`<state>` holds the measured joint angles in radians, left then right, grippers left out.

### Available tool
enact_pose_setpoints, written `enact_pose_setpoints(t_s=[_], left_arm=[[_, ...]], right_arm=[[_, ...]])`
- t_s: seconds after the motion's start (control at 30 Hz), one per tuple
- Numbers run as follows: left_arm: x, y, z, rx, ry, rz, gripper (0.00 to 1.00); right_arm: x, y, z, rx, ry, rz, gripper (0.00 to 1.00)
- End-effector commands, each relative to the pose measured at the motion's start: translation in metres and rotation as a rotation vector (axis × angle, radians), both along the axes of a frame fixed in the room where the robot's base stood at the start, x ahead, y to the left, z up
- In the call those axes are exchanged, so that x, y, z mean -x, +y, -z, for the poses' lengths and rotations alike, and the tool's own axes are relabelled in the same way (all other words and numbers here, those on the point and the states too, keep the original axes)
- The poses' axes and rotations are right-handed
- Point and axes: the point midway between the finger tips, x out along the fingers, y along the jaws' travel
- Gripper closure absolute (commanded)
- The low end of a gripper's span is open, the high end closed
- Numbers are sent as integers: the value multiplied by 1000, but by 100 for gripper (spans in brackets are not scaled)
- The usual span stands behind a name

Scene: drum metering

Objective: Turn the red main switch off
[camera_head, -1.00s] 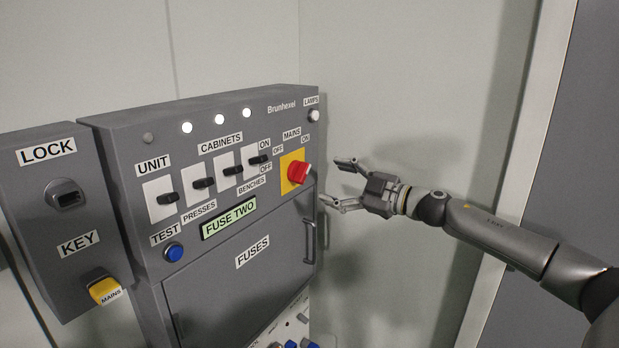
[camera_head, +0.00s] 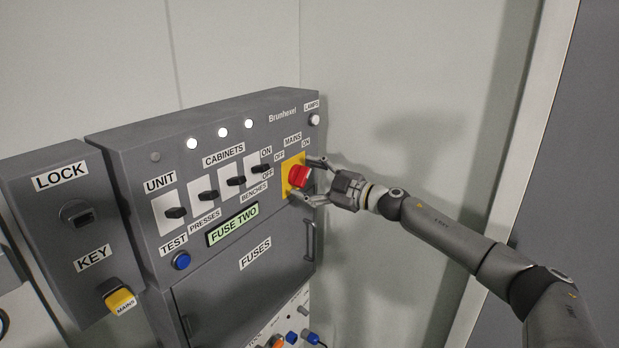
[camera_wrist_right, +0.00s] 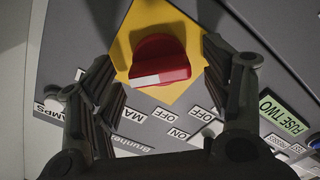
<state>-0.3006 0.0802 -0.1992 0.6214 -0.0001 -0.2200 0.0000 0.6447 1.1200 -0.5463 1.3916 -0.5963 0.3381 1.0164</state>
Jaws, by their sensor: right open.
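The red main switch (camera_head: 299,176) is a round knob on a yellow plate (camera_head: 288,190) at the right of the grey panel, with OFF and ON labels above it. In the right wrist view the red knob (camera_wrist_right: 158,58) shows a white mark on its grip bar, between the two fingers. My right gripper (camera_head: 311,180) is open, with one finger above and one below the knob. It also shows in the right wrist view (camera_wrist_right: 165,85), where gaps remain between fingers and knob. Whether a fingertip touches the plate I cannot tell. My left gripper is not in view.
Black toggle switches (camera_head: 208,195) line the panel left of the knob. A fuse door (camera_head: 240,285) with a handle (camera_head: 310,240) is below. The wall right of the panel is bare.

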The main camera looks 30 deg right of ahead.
Motion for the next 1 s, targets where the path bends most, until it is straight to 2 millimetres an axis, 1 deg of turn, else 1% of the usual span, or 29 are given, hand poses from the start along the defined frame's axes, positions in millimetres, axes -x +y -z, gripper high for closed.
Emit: enact_pose_setpoints(t_s=[0.13, 0.17, 0.5, 0.77, 1.0], left_arm=[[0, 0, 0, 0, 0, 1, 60], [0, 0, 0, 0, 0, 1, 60], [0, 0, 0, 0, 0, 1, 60], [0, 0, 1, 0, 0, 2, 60], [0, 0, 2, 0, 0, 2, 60]], right_arm=[[0, 0, 0, 0, 0, 0, 29], [0, 0, 0, 0, 0, 0, 31], [0, 0, 0, 0, 0, 0, 74], [0, 0, 0, 25, -11, -1, 74], [0, 0, 0, 135, -56, -1, 74]])
